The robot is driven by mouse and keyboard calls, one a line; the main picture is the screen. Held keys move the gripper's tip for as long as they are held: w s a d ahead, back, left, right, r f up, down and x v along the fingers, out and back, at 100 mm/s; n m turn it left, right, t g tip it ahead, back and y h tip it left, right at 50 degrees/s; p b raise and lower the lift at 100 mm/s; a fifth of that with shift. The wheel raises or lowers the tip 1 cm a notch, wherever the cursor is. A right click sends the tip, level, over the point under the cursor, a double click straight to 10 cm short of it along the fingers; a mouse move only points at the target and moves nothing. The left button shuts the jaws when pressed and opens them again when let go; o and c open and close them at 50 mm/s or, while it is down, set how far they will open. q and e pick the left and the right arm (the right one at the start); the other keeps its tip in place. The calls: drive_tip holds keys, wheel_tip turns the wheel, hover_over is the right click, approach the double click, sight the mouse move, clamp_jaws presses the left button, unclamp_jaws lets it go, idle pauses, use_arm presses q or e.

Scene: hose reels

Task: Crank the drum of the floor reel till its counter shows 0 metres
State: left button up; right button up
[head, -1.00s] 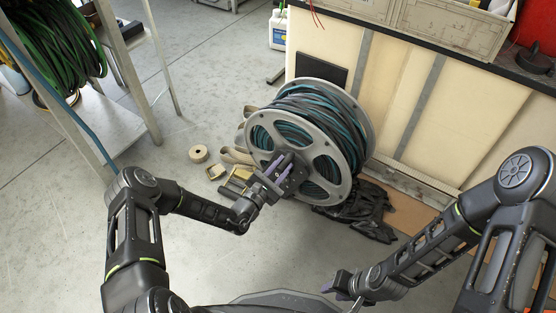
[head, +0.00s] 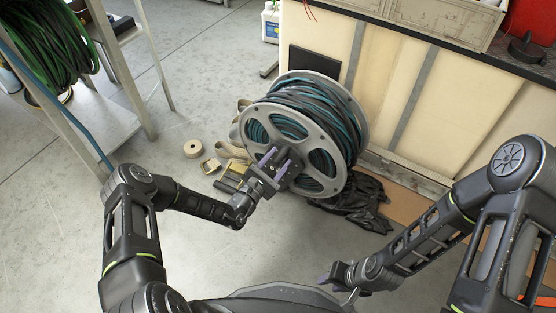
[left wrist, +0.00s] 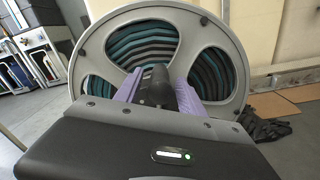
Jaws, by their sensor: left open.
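The floor reel (head: 353,104), a grey metal drum wound with teal and black hose, stands on the floor in the middle of the head view. My left gripper (head: 275,162) is at the near face of its flange. In the left wrist view its purple fingers (left wrist: 157,92) stand open on either side of a dark knob-like part (left wrist: 155,84), likely the crank handle. I cannot tell whether they touch it. The flange (left wrist: 222,42) fills the view behind. No counter reading is visible. My right gripper (head: 328,279) is low and away from the reel; its jaw state is unclear.
A tape roll (head: 193,149), a tan strap and small boxes lie left of the reel. A black plastic bag (head: 362,203) lies at its right foot. A workbench (head: 400,85) stands close behind. A rack with green hose (head: 48,52) is at left.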

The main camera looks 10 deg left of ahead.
use_arm(q)
drive_tip(key=p+v, duration=0.2)
drive_tip(key=v, duration=0.5)
drive_tip(key=shift+s, duration=0.35)
drive_tip(key=shift+a+r, duration=0.1)
